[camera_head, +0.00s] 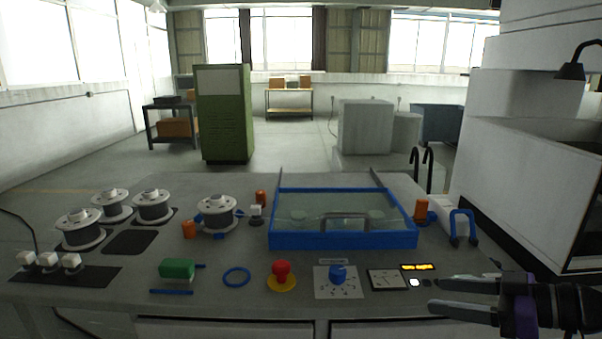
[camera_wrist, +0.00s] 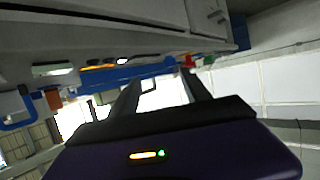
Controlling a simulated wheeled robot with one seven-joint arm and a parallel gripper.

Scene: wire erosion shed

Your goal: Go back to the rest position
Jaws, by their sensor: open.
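My gripper (camera_head: 452,296) is at the lower right of the head view, over the right front part of the grey bench (camera_head: 240,298). Its two dark fingers point left and stand apart with nothing between them. In the wrist view the fingers (camera_wrist: 165,92) reach away from the purple gripper body, also empty. The wrist view is strongly tilted.
A blue-framed clear tank (camera_head: 343,240) stands mid-bench. A red mushroom button (camera_head: 281,270), a blue knob (camera_head: 338,273), a green block (camera_head: 177,268) and a blue ring (camera_head: 236,277) line the front. Several white spools (camera_head: 218,214) stand left. A large white machine (camera_head: 520,180) rises at right.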

